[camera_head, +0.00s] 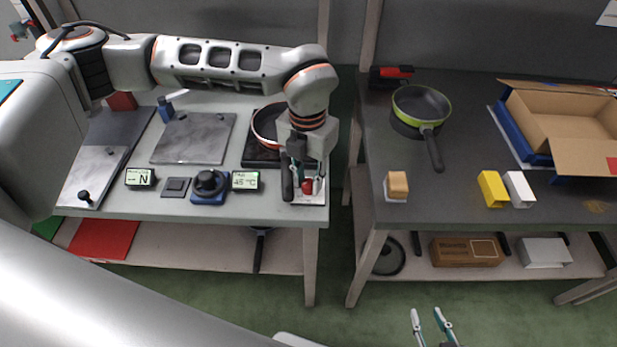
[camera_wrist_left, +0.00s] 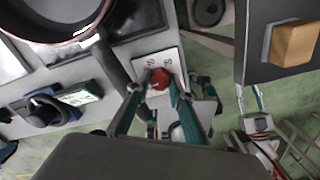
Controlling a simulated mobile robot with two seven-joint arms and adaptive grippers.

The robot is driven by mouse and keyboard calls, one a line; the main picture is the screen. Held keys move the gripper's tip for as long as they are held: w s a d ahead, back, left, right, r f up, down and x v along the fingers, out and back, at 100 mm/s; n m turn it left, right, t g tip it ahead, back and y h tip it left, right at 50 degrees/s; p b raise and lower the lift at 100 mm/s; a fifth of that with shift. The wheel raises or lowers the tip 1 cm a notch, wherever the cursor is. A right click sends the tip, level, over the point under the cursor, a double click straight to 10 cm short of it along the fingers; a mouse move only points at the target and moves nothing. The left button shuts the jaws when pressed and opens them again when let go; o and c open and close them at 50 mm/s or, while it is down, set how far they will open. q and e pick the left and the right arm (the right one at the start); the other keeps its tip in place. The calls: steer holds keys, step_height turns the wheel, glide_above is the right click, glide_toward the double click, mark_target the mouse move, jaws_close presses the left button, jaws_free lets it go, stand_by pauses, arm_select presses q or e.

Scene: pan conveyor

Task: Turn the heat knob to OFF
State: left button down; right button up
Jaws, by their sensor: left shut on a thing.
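A red knob (camera_head: 308,186) stands on a small white plate (camera_head: 312,200) near the right front edge of the left table. In the left wrist view the knob (camera_wrist_left: 159,79) sits between my left fingertips, and dark marks, too small to read, show on the plate (camera_wrist_left: 163,58). My left gripper (camera_head: 304,188) comes down from above and is shut on the red knob, hiding part of it and the plate. My right gripper (camera_head: 429,322) is open and empty at the bottom of the head view, over the green floor.
A pan (camera_head: 266,122) on a dark burner stands just behind my left gripper. A black knob on a blue base (camera_head: 208,184) and a display reading 45 °C (camera_head: 245,181) are to its left. A gap separates the right table (camera_head: 460,140), which holds a green-rimmed pan (camera_head: 421,104) and an open box.

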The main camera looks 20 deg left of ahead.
mark_target(308, 182)
arm_select(q)
steer(key=c, duration=1.8)
jaws_free()
steer(key=shift+r, duration=0.1)
step_height(308, 182, up, 12)
steer(key=shift+f, duration=0.1)
